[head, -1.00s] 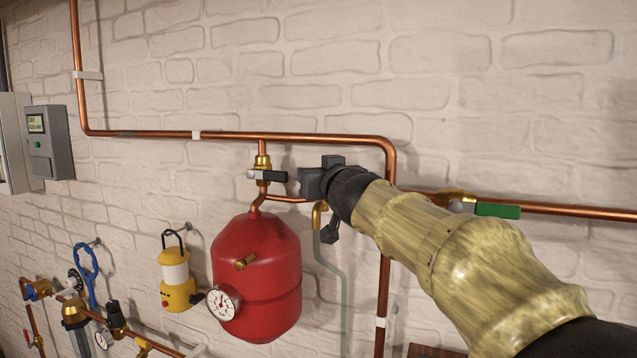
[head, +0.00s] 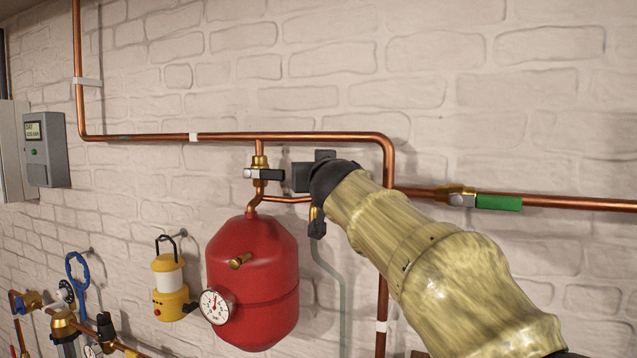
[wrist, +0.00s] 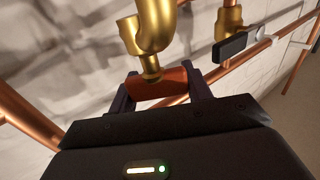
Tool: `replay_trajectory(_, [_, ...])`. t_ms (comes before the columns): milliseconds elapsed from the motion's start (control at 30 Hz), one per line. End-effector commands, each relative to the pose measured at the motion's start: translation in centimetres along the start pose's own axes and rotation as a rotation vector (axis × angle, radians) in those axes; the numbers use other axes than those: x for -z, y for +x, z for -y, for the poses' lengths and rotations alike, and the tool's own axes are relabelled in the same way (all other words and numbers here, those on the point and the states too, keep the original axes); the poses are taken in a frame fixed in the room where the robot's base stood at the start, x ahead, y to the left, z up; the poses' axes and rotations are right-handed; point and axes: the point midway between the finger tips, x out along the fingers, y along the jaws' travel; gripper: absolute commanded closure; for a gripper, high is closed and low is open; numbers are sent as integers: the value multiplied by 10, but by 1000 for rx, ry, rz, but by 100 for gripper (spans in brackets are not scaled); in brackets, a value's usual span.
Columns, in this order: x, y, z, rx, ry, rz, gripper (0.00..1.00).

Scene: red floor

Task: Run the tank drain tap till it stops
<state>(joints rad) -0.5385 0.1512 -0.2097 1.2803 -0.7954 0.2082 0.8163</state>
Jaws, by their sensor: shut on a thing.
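The brass drain tap (wrist: 152,28) is close up in the wrist view, with an orange-red handle (wrist: 163,83) on its stem. My gripper (wrist: 161,90) is shut on this handle, one finger at each end of it. In the head view my dark gripper (head: 322,185) is at the pipes right of the red tank (head: 255,275) and hides nearly all of the tap. The tank hangs below a brass valve with a black lever (head: 270,174). I see no water flowing; the tap's outlet is not clear.
Copper pipes (head: 250,137) run along the white brick wall close around my gripper. A green-lever valve (head: 495,202) is to the right. A pressure gauge (head: 215,306) and a yellow lantern (head: 169,285) are at lower left. A grey drain pipe (head: 342,290) runs down below my gripper.

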Motion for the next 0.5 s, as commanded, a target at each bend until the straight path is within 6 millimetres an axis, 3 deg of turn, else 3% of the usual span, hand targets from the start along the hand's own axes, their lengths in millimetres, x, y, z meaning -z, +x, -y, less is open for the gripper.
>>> replay_trajectory(500, [-4, 0, -2, -165, 0, -3, 74])
